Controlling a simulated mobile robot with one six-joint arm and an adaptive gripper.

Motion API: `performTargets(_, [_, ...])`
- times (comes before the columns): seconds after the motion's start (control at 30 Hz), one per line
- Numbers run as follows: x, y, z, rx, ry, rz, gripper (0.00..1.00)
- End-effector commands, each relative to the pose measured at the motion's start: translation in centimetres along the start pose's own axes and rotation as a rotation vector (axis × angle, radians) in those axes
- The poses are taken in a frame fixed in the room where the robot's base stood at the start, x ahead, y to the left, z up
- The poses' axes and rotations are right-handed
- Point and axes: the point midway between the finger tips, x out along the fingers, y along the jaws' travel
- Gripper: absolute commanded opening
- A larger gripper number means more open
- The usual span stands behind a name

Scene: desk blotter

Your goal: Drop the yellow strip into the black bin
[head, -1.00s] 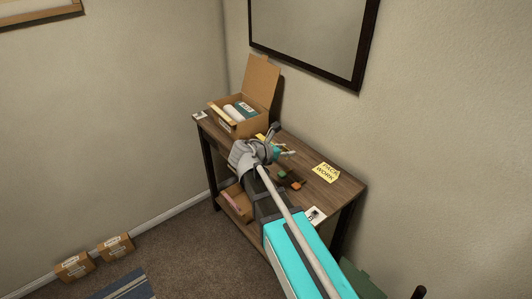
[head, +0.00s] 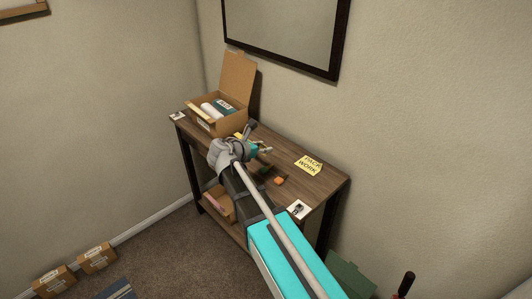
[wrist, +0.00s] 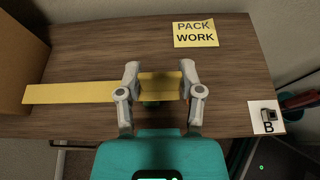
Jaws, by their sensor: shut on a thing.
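My gripper (wrist: 160,80) is shut on a yellow piece, seen between its fingers in the wrist view. A long flat yellow strip (wrist: 70,93) runs left from beside the left finger. I cannot tell whether it and the held piece are one, as the finger hides the join. In the head view my gripper (head: 259,150) is over the desk (head: 317,182), and some yellow shows just left of it. I cannot make out the black bin with certainty; dark shapes at the lower right of the wrist view are only partly in frame.
An open cardboard box (head: 208,124) stands at the desk's far left end. A yellow "PACK WORK" note (head: 309,165) and a white card marked B (wrist: 266,117) lie on the desk. A green container (head: 348,276) and a red-handled tool (head: 405,284) are at the lower right.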

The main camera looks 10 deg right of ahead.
Motion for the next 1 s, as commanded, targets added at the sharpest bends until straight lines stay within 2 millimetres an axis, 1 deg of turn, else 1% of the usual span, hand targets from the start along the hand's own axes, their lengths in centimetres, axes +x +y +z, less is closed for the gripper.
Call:
performTargets(0.03, [1.0,0.7,-0.4,0.001,0.000,-0.002,0.34])
performTargets(0.4, [7.1,4.0,-1.1,0.000,0.001,-0.001,0.34])
performTargets(0.8, [10.9,5.4,-3.6,0.001,0.001,-0.003,0.34])
performTargets(1.0, [11.6,5.7,-3.9,0.001,0.000,-0.002,0.34])
